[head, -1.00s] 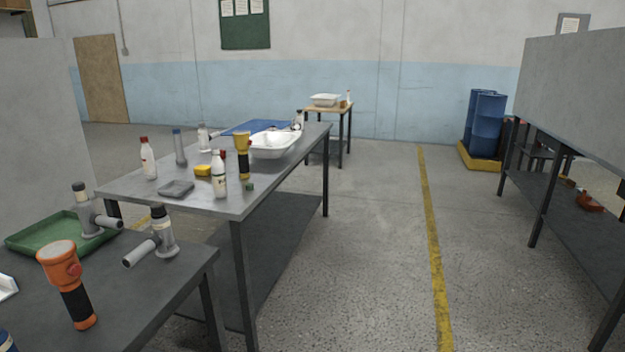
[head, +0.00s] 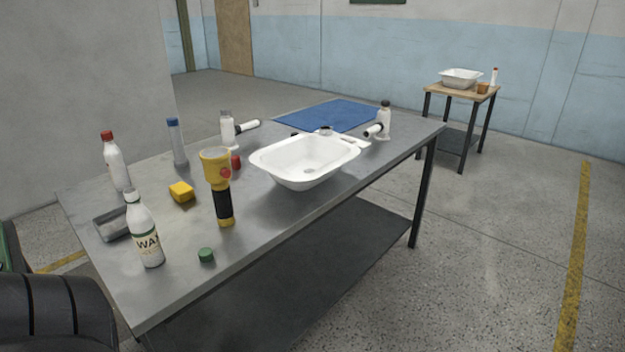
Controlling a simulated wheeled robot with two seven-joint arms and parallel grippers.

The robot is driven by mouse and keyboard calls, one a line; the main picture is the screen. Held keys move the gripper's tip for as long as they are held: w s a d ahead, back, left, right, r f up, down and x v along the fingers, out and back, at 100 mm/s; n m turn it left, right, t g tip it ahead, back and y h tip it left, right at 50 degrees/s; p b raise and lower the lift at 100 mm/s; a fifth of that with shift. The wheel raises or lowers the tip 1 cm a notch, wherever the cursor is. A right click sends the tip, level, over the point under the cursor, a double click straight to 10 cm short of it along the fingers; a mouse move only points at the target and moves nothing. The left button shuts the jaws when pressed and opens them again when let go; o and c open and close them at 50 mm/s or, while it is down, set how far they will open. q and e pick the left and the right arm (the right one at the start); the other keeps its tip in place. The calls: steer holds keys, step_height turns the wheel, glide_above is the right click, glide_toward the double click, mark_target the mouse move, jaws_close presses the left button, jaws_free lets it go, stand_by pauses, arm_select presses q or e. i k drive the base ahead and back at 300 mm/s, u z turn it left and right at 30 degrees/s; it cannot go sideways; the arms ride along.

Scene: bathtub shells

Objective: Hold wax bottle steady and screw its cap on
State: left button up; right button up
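The wax bottle (head: 146,232) is white with a "WAX" label and stands upright near the front left edge of the grey metal table (head: 262,232). Its neck looks bare, with no coloured cap on it. A small green cap (head: 206,255) lies on the table to the right of the bottle, near the front edge, apart from it. Neither of my grippers shows in the head view.
A yellow flashlight (head: 222,190) stands behind the cap. A yellow sponge (head: 181,192), a grey tray (head: 111,225), a red-capped bottle (head: 115,163) and a white basin (head: 306,158) share the table. Floor is clear to the right.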

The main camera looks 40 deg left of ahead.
mark_target(141, 224)
steer(key=i, duration=1.2)
steer(key=u, duration=3.55)
